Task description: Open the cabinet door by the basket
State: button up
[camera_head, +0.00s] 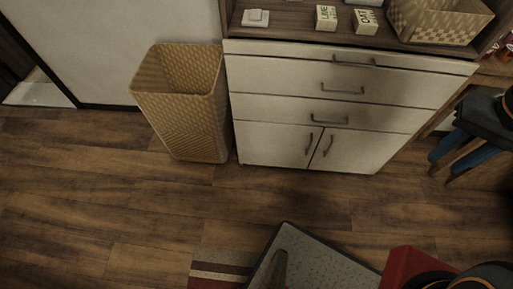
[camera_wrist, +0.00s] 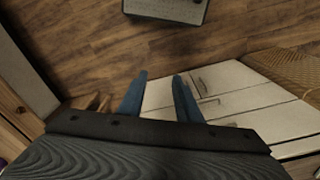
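The white cabinet (camera_head: 345,80) has several drawers above two doors. The door by the basket is the left one (camera_head: 270,142); it is shut, with a dark upright handle (camera_head: 309,143) near its right edge. The woven basket (camera_head: 185,105) stands on the floor against the cabinet's left side. My gripper (camera_head: 444,162) is right of the cabinet, its blue fingers apart and empty, away from the door handles. In the wrist view the fingers (camera_wrist: 160,75) are spread with nothing between them. The cabinet (camera_wrist: 250,103) and basket (camera_wrist: 290,66) show at the right there.
Small blocks (camera_head: 326,18) and a woven tray (camera_head: 440,22) sit on the shelf above the drawers. Clear wooden floor (camera_head: 270,195) lies before the doors. A striped rug (camera_head: 218,270) is at the bottom. Wooden furniture (camera_wrist: 18,85) stands at the wrist view's left.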

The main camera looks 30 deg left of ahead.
aim_at(261, 143)
jog(key=u, duration=0.3)
jog(key=k, duration=0.25)
jog(key=u, duration=1.1)
